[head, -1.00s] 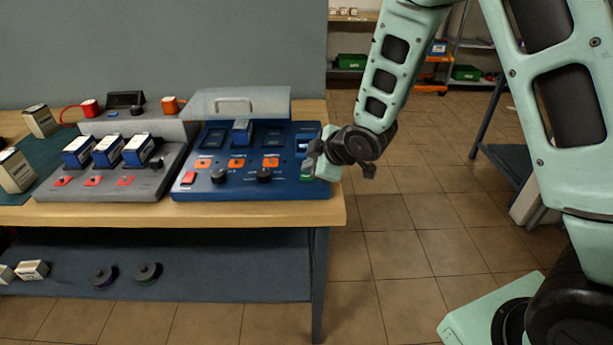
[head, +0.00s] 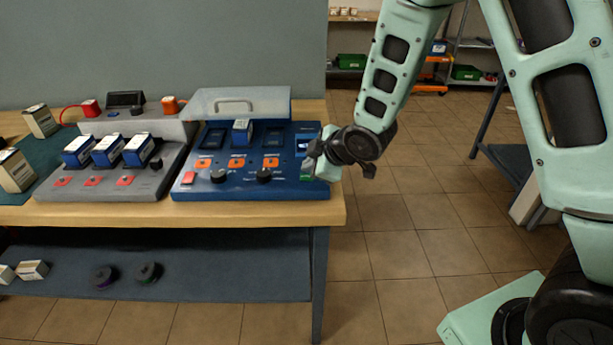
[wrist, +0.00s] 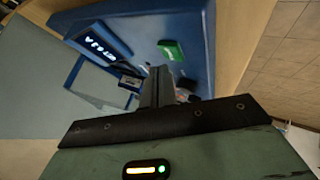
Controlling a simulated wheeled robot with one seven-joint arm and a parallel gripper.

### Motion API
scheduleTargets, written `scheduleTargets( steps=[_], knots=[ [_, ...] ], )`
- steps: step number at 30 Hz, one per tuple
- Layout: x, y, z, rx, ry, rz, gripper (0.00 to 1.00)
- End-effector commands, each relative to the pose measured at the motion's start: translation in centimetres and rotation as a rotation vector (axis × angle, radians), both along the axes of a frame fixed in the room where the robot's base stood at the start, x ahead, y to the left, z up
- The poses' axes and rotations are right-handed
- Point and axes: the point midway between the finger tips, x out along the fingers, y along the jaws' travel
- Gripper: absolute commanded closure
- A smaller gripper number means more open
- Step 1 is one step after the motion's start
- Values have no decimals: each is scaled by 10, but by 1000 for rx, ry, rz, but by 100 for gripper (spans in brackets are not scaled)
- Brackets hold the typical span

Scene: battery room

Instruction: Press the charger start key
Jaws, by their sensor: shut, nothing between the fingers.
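The blue charger (head: 250,186) sits at the right end of the wooden bench with its clear lid (head: 240,100) raised. A green key (head: 306,177), which looks like the start key, is at its front right corner; it also shows in the wrist view (wrist: 170,50). My gripper (head: 312,158) is shut and empty, over the right side of the charger near the green key. In the wrist view the closed fingers (wrist: 158,75) point toward the key, with a visible gap between them in the picture. Whether they touch it cannot be told.
A lit display (wrist: 100,48) is beside the green key. A red key (head: 188,178), black knobs and orange labels line the charger front. One battery (head: 242,130) stands in a charger bay. A grey unit (head: 115,185) with three batteries is to the left.

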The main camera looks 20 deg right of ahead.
Motion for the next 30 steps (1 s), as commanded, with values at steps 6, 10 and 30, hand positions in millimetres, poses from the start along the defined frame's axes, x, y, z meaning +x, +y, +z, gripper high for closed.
scheduleTargets(
  steps=[6,10,30],
  knots=[
    [0,0,-8,0,0,0,100],
    [0,0,-9,0,0,0,100],
    [0,0,-13,0,0,0,100]
  ],
)
